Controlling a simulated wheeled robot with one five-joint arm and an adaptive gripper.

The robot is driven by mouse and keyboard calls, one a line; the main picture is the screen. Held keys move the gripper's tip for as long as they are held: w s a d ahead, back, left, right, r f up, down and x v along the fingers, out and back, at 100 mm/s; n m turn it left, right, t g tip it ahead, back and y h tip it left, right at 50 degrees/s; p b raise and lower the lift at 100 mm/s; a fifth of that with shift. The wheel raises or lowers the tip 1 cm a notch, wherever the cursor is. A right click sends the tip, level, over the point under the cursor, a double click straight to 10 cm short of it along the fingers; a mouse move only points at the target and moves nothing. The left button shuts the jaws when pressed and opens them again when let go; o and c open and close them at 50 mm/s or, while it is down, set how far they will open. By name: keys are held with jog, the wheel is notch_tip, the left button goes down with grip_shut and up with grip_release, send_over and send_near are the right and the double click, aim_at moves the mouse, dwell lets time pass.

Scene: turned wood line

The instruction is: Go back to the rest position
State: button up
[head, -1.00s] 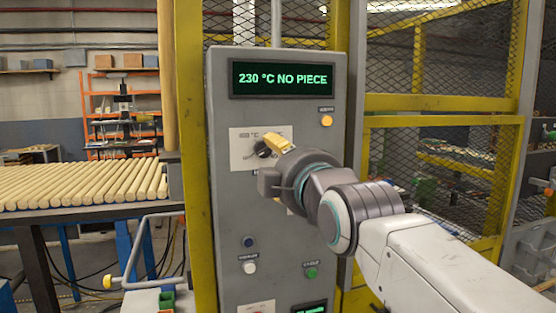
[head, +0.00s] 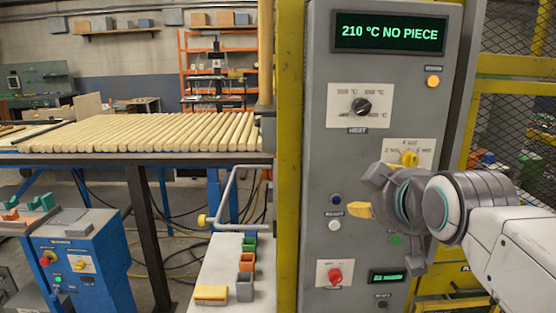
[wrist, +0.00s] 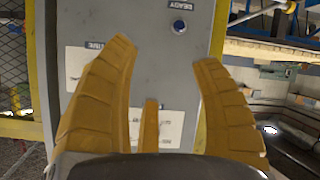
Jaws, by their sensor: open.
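My gripper (head: 358,210) is in front of the lower half of a grey control panel (head: 318,150) in the head view, its yellow fingers pointing left. In the wrist view my gripper (wrist: 163,52) has its yellow fingers spread apart with nothing between them. The panel face (wrist: 160,75) lies beyond them there. The panel's display (head: 390,32) reads "210 °C NO PIECE". A black heat knob (head: 361,106) is above my gripper. A yellow knob (head: 409,158) is just above my arm. My wrist hides part of the panel's right side.
Left of the panel is a white table (head: 210,265) with small coloured blocks and a bent metal handle (head: 220,205). A conveyor of turned wood rods (head: 170,133) and a blue machine (head: 90,265) stand further left. A yellow mesh guard (head: 520,70) is at right.

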jog(key=s+f+m+g, duration=0.3)
jog(key=s+f+g, duration=0.15)
jog(key=f, duration=0.65)
jog(key=s+f+g+p, duration=0.2)
jog(key=s+f+p, duration=0.1)
jog(key=s, duration=0.5)
jog(key=s+f+m+g+p, duration=0.1)
jog(key=s+f+g+p, duration=0.2)
jog(key=s, duration=0.6)
jog(key=shift+s+f+p, duration=0.15)
jog(key=shift+f+p, duration=0.3)
jog(key=shift+p, duration=0.25)
